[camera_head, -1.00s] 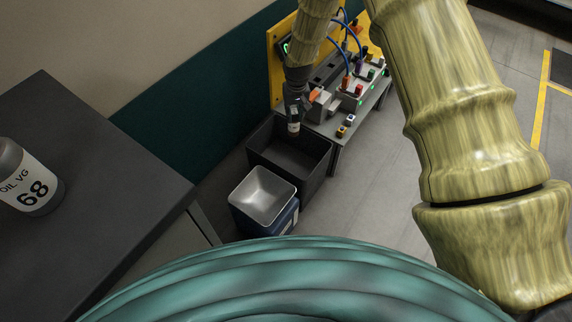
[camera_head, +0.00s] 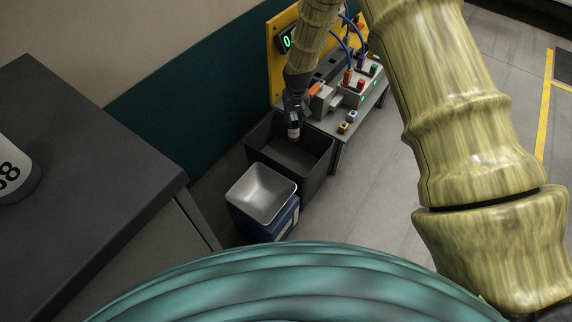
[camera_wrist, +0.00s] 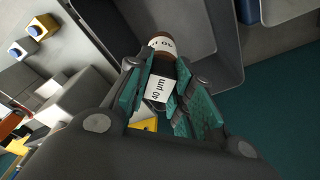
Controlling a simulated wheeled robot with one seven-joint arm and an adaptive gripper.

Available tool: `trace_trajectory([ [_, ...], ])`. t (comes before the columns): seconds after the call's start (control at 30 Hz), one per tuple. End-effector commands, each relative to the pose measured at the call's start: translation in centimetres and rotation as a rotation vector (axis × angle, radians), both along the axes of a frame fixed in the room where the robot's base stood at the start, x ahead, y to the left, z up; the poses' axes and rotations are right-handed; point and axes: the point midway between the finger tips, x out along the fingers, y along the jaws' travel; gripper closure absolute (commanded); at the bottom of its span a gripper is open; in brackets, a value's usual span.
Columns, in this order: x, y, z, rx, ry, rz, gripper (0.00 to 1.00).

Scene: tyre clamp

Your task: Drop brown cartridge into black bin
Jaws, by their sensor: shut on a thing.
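The brown cartridge (camera_wrist: 164,62) has white labels, one reading 40 µm, and sits between the fingers in the wrist view. My gripper (camera_wrist: 163,97) is shut on it. In the head view my gripper (camera_head: 292,108) holds the cartridge (camera_head: 294,131) upright, with its lower end over the black bin (camera_head: 318,172). The bin's floor looks empty in the head view, though the cartridge and gripper hide part of its back. Bin walls also show behind the cartridge in the wrist view (camera_wrist: 228,50).
A metal tray (camera_head: 262,192) on a blue box (camera_head: 285,222) stands in front of the bin. A grey bench (camera_head: 335,125) with clamps, buttons and blue hoses is behind it, against a yellow panel (camera_head: 280,60). A dark cabinet (camera_head: 90,170) with a labelled bottle (camera_head: 15,175) is at left.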

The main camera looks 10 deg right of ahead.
Motion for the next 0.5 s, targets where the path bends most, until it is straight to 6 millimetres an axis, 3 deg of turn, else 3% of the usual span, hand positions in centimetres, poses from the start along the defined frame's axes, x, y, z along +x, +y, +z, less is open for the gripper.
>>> trace_trajectory([
  [0.13,0.01,0.00,0.07,0.000,0.000,0.000,1.00],
  [0.17,0.01,0.00,0.07,0.000,0.000,0.000,0.72],
  [0.27,0.01,0.00,0.07,0.000,0.000,0.000,0.54],
  [0.5,0.00,0.00,0.06,0.000,0.000,0.000,0.52],
])
